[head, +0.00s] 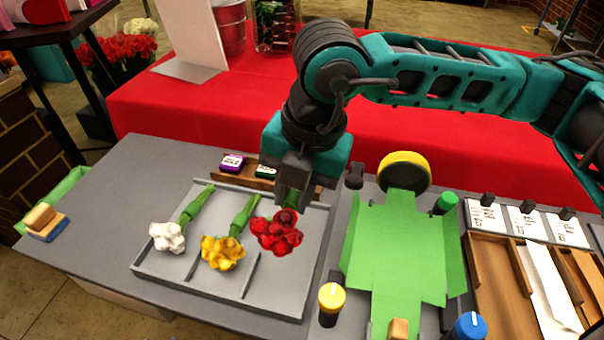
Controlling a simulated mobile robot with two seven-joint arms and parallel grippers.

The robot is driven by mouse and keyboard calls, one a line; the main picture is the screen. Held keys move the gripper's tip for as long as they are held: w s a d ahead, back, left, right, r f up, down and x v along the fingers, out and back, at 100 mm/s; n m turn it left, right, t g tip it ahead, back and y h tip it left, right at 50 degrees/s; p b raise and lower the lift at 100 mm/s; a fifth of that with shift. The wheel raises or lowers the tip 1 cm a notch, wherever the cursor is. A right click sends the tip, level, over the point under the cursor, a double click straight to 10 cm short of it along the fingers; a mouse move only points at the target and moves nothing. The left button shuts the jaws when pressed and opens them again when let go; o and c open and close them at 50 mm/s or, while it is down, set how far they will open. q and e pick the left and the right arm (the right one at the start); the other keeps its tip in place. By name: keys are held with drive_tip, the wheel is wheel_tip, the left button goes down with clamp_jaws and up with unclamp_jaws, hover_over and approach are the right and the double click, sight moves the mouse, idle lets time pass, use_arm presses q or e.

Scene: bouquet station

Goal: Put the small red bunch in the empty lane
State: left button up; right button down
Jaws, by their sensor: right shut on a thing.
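The small red bunch (278,234) hangs blooms toward the front, its green stem up in my right gripper (290,196). My right gripper is shut on that stem, and its fingertips are partly hidden by the gripper body. The bunch shows over the right lane of the grey tray (218,302). I cannot tell whether it touches the tray floor. A white bunch (167,237) lies in the left lane and a yellow bunch (222,253) in the middle lane. No other bunch shows in the right lane. My left gripper is out of view.
A green wrapping sheet (395,260) in a folding holder stands right of the tray, with a yellow-topped knob (331,298) near the front. Purple (232,162) and green stamp blocks sit behind the tray. A sponge-like block (44,221) lies far left.

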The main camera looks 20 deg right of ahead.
wheel_tip(320, 180, down, 6)
drive_tip(key=b, duration=0.3)
drive_tip(key=shift+r+b, duration=0.1)
drive_tip(key=shift+b, duration=0.3)
drive_tip(key=shift+f+b, duration=0.5)
drive_tip(key=shift+b, duration=0.15)
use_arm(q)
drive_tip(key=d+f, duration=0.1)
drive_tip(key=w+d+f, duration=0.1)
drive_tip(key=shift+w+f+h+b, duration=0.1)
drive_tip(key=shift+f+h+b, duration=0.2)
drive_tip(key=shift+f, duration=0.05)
use_arm(e)
drive_tip(key=shift+f, duration=0.25)
use_arm(q)
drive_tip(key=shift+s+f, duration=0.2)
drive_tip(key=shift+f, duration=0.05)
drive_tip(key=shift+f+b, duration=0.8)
drive_tip(key=shift+b, duration=0.05)
use_arm(e)
drive_tip(key=shift+f, duration=0.3)
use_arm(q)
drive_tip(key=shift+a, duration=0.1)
use_arm(e)
drive_tip(key=c, duration=0.5)
unclamp_jaws()
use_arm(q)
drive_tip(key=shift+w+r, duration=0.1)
use_arm(e)
drive_tip(key=shift+r, duration=0.1)
